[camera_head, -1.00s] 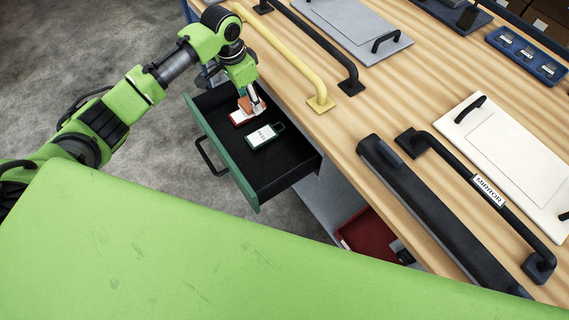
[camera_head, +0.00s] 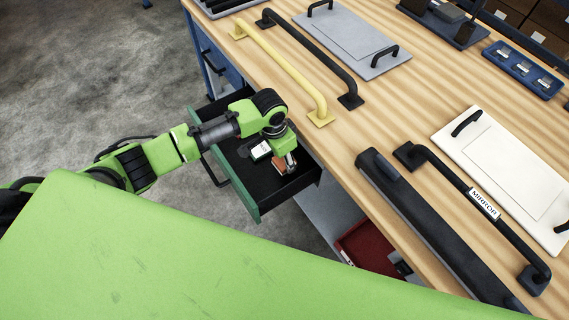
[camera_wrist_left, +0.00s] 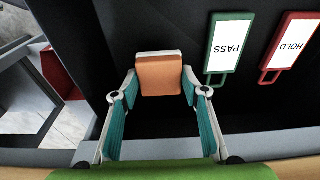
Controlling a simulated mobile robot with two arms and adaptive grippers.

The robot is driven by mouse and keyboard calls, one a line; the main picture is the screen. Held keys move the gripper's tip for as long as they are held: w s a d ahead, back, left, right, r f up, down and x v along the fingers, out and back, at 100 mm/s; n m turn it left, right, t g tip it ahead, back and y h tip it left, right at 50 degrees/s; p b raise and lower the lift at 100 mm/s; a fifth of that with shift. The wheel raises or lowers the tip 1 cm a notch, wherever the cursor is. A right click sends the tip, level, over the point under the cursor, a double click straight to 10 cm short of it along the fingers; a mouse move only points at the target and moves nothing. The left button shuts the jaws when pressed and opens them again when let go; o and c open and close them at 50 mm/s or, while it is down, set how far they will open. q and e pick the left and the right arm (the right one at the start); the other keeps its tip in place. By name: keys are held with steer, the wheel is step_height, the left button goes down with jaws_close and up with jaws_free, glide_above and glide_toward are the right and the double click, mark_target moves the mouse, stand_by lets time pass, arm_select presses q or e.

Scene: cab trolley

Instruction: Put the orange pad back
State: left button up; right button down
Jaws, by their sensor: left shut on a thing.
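The orange pad (camera_wrist_left: 159,76) is between the two fingers of my left gripper (camera_wrist_left: 161,82) in the left wrist view, with a pale edge along its far side. In the head view, my left gripper (camera_head: 288,161) reaches down into the near end of the open green drawer (camera_head: 232,188), and the pad (camera_head: 279,168) shows at its tips. I cannot tell whether the pad touches the drawer floor. The green-framed PASS tag (camera_wrist_left: 228,47) and red-framed HOLD tag (camera_wrist_left: 291,46) lie to the right of the pad in the wrist view. My right gripper is not in view.
The wooden worktop (camera_head: 356,123) borders the drawer, with a yellow handle (camera_head: 283,71) and dark handles on it. A red bin (camera_head: 366,247) sits on the shelf below.

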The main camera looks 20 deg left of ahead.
mark_target(283, 162)
arm_select(q)
steer(key=f, duration=0.3)
steer(key=shift+s+d+f, duration=0.15)
steer(key=shift+d+f, duration=0.05)
steer(key=shift+f, duration=0.1)
steer(key=o, duration=1.1)
steer(key=shift+f, duration=0.1)
steer(key=r, duration=0.4)
steer(key=s+r, duration=0.1)
steer(key=r, duration=0.3)
steer(key=a+r, duration=0.1)
steer(key=r, duration=0.3)
steer(key=shift+s+a+r+p, duration=0.1)
steer(key=shift+s+p, duration=0.1)
steer(key=shift+p, duration=0.1)
